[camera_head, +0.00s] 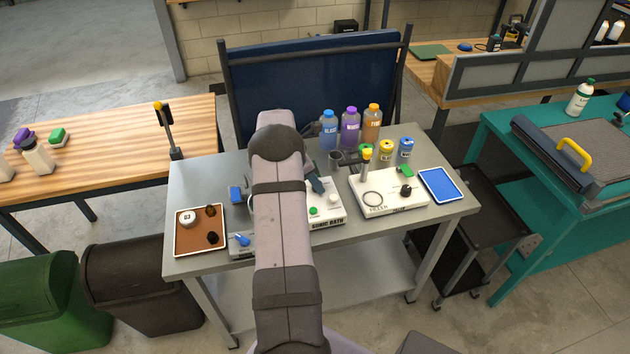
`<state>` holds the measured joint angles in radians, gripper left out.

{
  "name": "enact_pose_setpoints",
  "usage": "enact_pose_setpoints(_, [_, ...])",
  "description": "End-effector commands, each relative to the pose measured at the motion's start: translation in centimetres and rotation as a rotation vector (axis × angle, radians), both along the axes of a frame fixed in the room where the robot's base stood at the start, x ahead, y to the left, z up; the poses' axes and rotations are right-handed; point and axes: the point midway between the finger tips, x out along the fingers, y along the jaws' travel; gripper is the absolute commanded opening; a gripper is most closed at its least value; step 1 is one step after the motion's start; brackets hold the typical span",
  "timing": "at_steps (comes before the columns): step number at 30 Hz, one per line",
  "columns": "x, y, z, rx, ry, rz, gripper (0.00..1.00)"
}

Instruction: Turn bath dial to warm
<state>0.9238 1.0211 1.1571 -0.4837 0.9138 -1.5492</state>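The sonic bath (328,221) is a white unit with lettering on its front edge, on the grey metal table (190,262). Its right part shows; my arm covers the left part. A green knob (313,211) and a white knob (333,198) show on its top. I cannot tell which of them is the dial, or read any setting. My arm stretches over the table in front of the bath. My gripper is mostly hidden behind the arm; a dark slanted piece (316,184) beside the bath may be part of it. Its fingertips cannot be made out.
Left of the arm are a brown tray (181,241) with small items and a blue-handled grey device (240,241). Right are a white unit (385,205) with a black knob and a blue tray (441,184). Blue, purple and orange bottles (350,126) stand behind.

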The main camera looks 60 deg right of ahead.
Motion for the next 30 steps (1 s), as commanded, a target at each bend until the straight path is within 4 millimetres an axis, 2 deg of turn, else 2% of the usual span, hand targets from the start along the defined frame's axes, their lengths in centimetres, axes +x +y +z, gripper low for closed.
enact_pose_setpoints(14, [0.2,0.2,0.6,-0.001,0.000,0.001,0.44])
enact_pose_setpoints(30, [1.7,2.1,6.3,-0.002,-0.001,0.002,0.44])
